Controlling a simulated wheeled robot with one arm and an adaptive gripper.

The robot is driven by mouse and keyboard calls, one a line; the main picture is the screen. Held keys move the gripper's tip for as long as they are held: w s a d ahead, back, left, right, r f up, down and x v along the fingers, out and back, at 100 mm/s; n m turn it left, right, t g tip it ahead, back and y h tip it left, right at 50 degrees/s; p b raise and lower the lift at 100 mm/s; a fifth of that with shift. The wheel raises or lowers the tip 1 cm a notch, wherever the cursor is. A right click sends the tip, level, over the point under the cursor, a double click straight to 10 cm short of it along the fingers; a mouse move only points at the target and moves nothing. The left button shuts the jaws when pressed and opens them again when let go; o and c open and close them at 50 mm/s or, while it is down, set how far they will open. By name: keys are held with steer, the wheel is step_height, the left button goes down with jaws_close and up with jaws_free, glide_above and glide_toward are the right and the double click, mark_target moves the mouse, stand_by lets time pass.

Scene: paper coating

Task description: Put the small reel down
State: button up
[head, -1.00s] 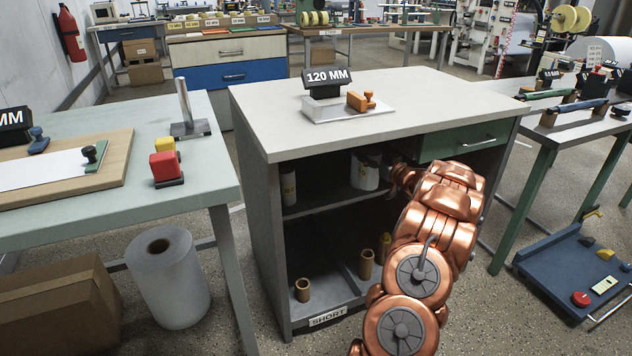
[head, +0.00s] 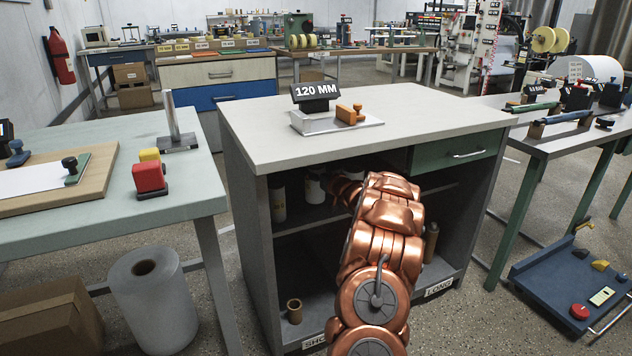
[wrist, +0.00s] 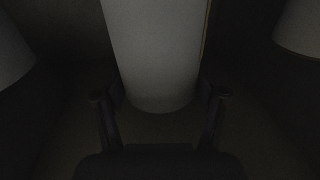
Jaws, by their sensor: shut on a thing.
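The small reel (wrist: 158,50) is a pale cylinder between the two fingers of my gripper (wrist: 161,97) in the dim wrist view. My gripper is shut on it. In the head view my copper arm reaches into the open upper compartment of the grey cabinet (head: 245,215). A white reel (head: 314,188) shows there just left of my wrist; my gripper's fingers are hidden. I cannot tell whether the held reel touches the shelf (head: 300,224).
Another pale reel (head: 278,200) stands at the compartment's left. Pale round shapes flank the held reel in the wrist view. Brown cores (head: 294,311) stand below. The cabinet top (head: 430,118) carries a 120 MM sign (head: 316,92). A blue-grey trolley (head: 545,280) is on the floor at right.

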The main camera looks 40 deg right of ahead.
steer(key=shift+f+b, duration=0.5)
steer(key=shift+f, duration=1.25)
steer(key=o, duration=1.7)
steer(key=shift+d+f, duration=0.1)
steer(key=shift+f, duration=0.05)
steer(key=shift+s+r, duration=0.1)
steer(key=shift+r, duration=0.1)
steer(key=shift+s, duration=0.35)
steer(key=shift+p+v, duration=1.1)
steer(key=shift+v, duration=4.55)
